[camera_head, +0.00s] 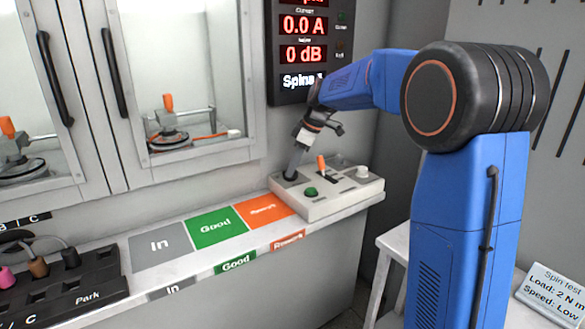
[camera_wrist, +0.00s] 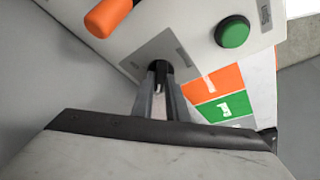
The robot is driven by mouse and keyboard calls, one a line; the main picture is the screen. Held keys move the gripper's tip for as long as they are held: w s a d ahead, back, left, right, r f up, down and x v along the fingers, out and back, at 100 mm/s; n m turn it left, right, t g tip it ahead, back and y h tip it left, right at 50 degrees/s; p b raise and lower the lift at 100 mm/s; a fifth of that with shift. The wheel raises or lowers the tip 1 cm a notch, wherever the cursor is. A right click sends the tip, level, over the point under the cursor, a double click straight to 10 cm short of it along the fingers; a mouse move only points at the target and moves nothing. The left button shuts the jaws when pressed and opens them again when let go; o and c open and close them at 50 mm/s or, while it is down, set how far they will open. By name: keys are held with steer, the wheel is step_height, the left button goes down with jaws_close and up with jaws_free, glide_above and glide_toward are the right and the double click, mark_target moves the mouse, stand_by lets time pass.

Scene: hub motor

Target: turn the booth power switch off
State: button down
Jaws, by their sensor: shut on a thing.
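The control box (camera_head: 340,199) stands at the right end of the bench ledge. My gripper (camera_head: 293,168) reaches down to its left rear corner. In the wrist view my gripper (camera_wrist: 158,92) is shut on a small black switch (camera_wrist: 160,67), which rises from a grey plate (camera_wrist: 141,60) with dark label marks too small to read. The fingers hide much of the switch, and I cannot tell which way it is set. The display (camera_head: 303,50) above the box is lit and reads 0.0 A and 0 dB.
A green button (camera_head: 311,192) and an orange-handled lever (camera_head: 321,163) sit close to my gripper on the box. Coloured In, Good and Rework areas (camera_head: 214,227) lie empty to the left. A glass-doored booth (camera_head: 185,70) stands behind.

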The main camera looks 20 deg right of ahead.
stand_by(0.4)
steer(key=c, duration=1.7)
jaws_free()
steer(key=shift+c, duration=0.2)
steer(key=shift+d+r, duration=0.1)
steer(key=shift+r, duration=0.05)
steer(key=v, duration=1.7)
steer(key=s+a+f+m+t+h, duration=0.1)
steer(key=s+f+m, duration=0.2)
steer(key=s, duration=0.8)
steer(key=s+f+m+h, duration=0.1)
steer(key=s+f+m, duration=0.25)
steer(key=s, duration=0.65)
steer(key=s+d+f+m+t+h, duration=0.1)
steer(key=s+f+m, duration=0.5)
steer(key=s+f, duration=1.1)
steer(key=s+h, duration=0.1)
steer(key=s, duration=0.1)
steer(key=shift+s+t, duration=0.4)
